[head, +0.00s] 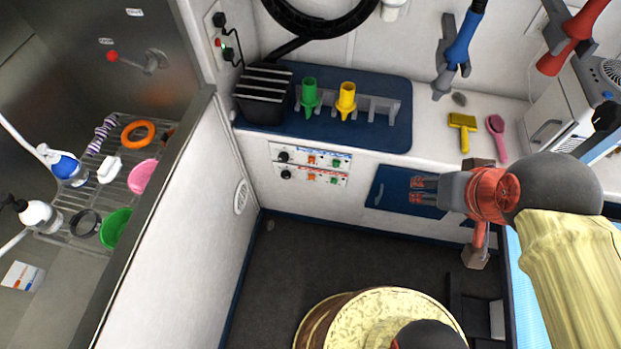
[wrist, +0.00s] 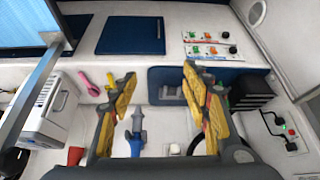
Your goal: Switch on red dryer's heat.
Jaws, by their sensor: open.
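The red dryer (head: 578,35) hangs at the top right of the head view; a red piece at lower left of the wrist view (wrist: 75,156) may be part of it. Two control strips sit on the cabinet front below the counter. The upper strip (head: 312,157) has blue markings and the lower strip (head: 308,175) has red markings. Each has a black knob and coloured switches; switch positions are too small to tell. They also show at upper right in the wrist view (wrist: 207,36). My gripper (head: 420,190) is open and empty, right of the strips and apart from them.
The blue dryer (head: 462,45) hangs left of the red one. The blue counter mat (head: 230,125) carries a black slotted box (head: 263,95) and green and yellow nozzles (head: 346,98). A round stool (head: 380,320) stands below; the floor before the strips is clear.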

